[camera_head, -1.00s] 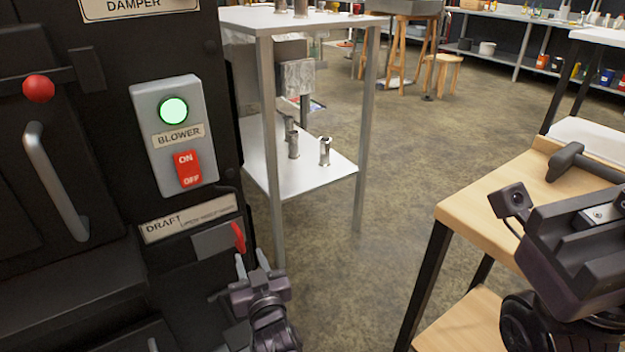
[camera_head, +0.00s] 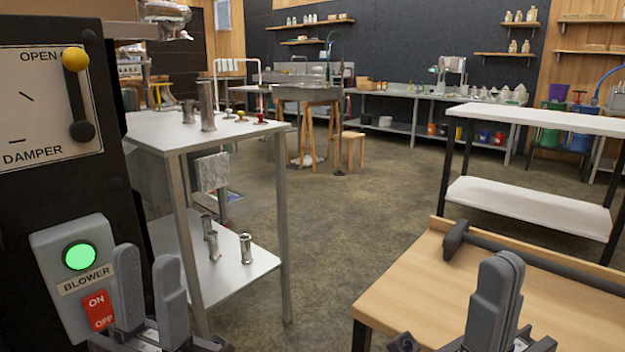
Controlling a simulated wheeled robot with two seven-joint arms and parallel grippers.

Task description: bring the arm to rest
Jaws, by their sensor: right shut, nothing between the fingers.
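My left gripper (camera_head: 148,262) is at the lower left, fingers pointing up with a gap between them. It is empty and appears in front of the right edge of the blower switch box (camera_head: 55,250). I cannot tell whether it touches the box. The box has a lit green lamp (camera_head: 80,256) and a red ON/OFF rocker (camera_head: 97,310), partly hidden at its right edge. My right gripper (camera_head: 502,262) is at the lower right, its fingers pressed together and empty. It appears in front of the wooden-topped table (camera_head: 400,290).
A damper panel (camera_head: 30,110) with a yellow knob (camera_head: 76,59) is at upper left. A metal table (camera_head: 150,130) holds metal cylinders, with more on its lower shelf. A dark hammer-like tool (camera_head: 456,240) lies on the wooden table. The floor (camera_head: 325,215) between the tables is clear.

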